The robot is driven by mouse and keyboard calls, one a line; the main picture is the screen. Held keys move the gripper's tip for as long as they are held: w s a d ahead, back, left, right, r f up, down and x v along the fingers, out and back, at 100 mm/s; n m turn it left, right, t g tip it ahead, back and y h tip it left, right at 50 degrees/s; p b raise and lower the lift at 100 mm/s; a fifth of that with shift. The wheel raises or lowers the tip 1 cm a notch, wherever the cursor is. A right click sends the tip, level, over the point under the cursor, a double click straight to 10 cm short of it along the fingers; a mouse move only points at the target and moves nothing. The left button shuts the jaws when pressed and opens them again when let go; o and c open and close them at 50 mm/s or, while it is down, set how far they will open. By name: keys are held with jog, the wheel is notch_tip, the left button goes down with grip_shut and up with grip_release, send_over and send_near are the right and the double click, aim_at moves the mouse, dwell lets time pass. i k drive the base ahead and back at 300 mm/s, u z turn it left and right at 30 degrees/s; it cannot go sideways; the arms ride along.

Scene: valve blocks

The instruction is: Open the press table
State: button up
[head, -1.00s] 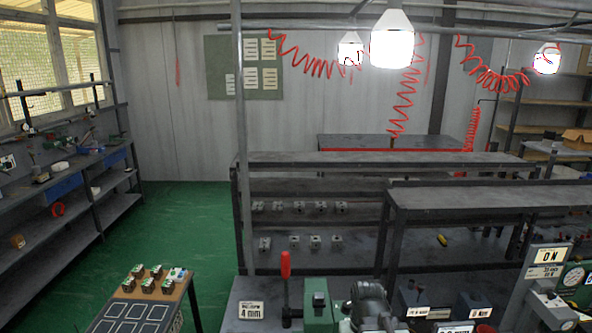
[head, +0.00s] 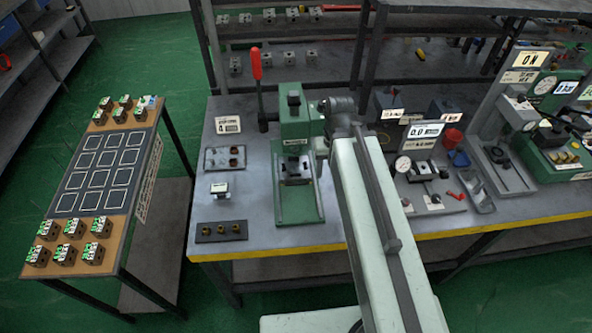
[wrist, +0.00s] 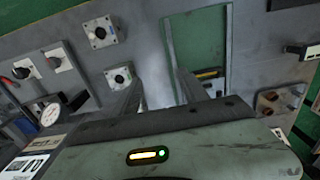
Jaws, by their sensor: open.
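A green press (head: 297,125) with a red-knobbed lever (head: 256,65) at its left stands on the grey workbench in the head view. Its green base (head: 299,206) reaches toward the bench's front edge, with a grey and dark block (head: 294,169) under the head.
The workbench (head: 260,240) has a yellow front edge. Small plates with fittings (head: 221,232) lie left of the press; gauges and fixtures (head: 425,170) stand right of my arm. A side table (head: 105,175) with several valve blocks stands left, with green floor between.

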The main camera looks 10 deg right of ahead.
aim_at(291, 168)
jog(key=z, duration=0.55)
jog(key=k, duration=1.35)
jog(key=u, duration=1.3)
jog(key=i, duration=1.5)
jog(key=z, duration=0.05)
